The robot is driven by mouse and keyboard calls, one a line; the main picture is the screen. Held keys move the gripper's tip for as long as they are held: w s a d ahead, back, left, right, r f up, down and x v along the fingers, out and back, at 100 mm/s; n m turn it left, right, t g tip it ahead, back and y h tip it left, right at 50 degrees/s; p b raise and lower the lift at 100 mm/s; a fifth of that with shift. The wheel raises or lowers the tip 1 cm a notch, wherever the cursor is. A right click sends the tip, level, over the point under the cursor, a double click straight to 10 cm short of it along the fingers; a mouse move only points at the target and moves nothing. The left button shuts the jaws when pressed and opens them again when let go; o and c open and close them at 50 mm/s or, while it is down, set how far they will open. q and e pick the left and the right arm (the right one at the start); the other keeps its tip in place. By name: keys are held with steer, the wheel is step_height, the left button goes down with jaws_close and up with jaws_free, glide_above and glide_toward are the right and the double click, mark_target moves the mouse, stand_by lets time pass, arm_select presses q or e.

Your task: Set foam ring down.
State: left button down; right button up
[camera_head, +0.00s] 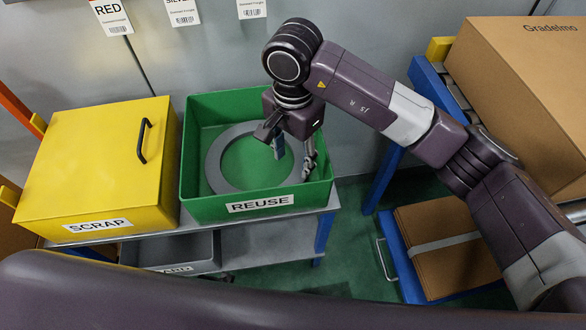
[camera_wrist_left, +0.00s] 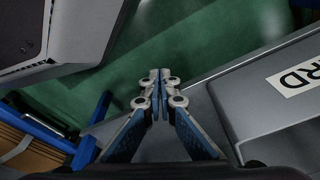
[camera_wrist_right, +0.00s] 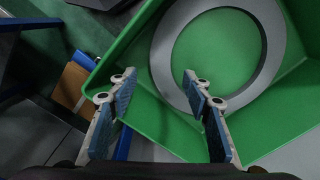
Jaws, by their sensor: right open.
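The foam ring (camera_head: 214,163) is a flat grey ring inside the green REUSE bin (camera_head: 190,205). It also shows in the right wrist view (camera_wrist_right: 272,45), where it looks flat against the bin floor. My right gripper (camera_head: 293,153) is open and empty over the right part of the bin. In the right wrist view its fingers (camera_wrist_right: 158,78) are spread apart near the ring's edge, with the right finger in front of the band; I cannot tell if they touch. My left gripper (camera_wrist_left: 160,78) is shut and empty, seen only in the left wrist view.
A closed yellow SCRAP box (camera_head: 95,165) stands left of the green bin on a grey shelf (camera_head: 260,225). A grey bin (camera_head: 185,250) sits below. A large cardboard box (camera_head: 530,90) stands at the right, with flat cardboard (camera_head: 445,240) lower down. The wall is close behind.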

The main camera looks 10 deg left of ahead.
steer(key=shift+r, duration=1.65)
